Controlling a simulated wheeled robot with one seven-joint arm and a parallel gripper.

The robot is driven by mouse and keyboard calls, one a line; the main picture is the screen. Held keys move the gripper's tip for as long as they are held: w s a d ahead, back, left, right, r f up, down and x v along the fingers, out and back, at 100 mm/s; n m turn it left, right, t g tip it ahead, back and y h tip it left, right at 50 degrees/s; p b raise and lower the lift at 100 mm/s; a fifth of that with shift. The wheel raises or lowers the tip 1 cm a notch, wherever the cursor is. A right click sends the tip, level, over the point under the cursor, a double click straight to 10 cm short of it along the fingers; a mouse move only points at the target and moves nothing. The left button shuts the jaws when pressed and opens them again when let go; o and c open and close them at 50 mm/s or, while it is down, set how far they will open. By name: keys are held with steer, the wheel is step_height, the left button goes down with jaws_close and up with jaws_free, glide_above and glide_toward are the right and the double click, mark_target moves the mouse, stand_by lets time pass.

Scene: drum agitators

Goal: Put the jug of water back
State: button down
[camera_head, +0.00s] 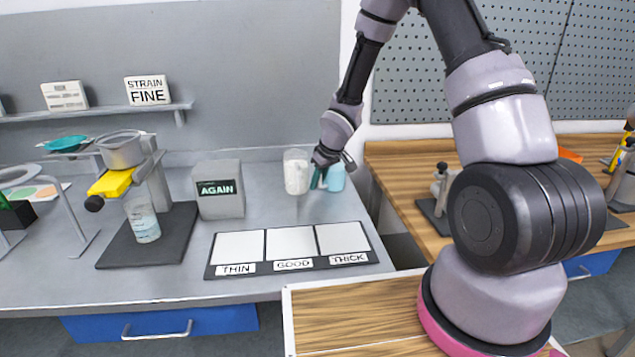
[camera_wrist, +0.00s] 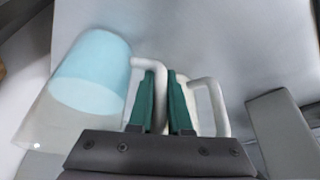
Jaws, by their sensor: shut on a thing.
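The jug of water (camera_head: 335,179) is a clear jug with light blue water, at the back right of the grey counter (camera_head: 262,205). It also shows at the left of the wrist view (camera_wrist: 92,75). My gripper (camera_head: 318,178) is at its left side, green fingers (camera_wrist: 167,98) shut on its pale handle (camera_wrist: 146,64). The jug looks upright and at or close above the counter; I cannot tell if it touches. My fingers partly hide it in the head view.
A jug of white contents (camera_head: 296,173) stands just left of my gripper; its handle (camera_wrist: 215,98) is close to my fingers in the wrist view. A grey AGAIN box (camera_head: 219,190), a THIN/GOOD/THICK board (camera_head: 290,272) and a strainer stand over a beaker (camera_head: 143,221) are further left.

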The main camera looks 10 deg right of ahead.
steer(key=shift+f, duration=0.1)
steer(key=c, duration=0.9)
jaws_free()
steer(key=shift+o, duration=0.2)
steer(key=s+d+r+m+t+h, duration=0.15)
steer(key=s+d+r, duration=0.3)
steer(key=r, duration=0.55)
steer(key=s+d+r+m+h, duration=0.15)
steer(key=s+d+r, duration=0.3)
steer(key=r, duration=0.45)
steer(key=s+d+r+m, duration=0.3)
steer(key=s+r, duration=0.2)
steer(key=r, duration=0.5)
steer(key=s+r+m+t+y, duration=0.1)
steer(key=s+r+m, duration=0.1)
steer(key=s+r, duration=0.2)
steer(key=s+r+m+y, duration=0.1)
steer(key=s+r, duration=0.3)
steer(key=s, duration=0.6)
steer(key=shift+s+d+r+m+t+y, duration=0.3)
steer(key=shift+s+r+m+t, duration=0.1)
steer(key=shift+m, duration=0.5)
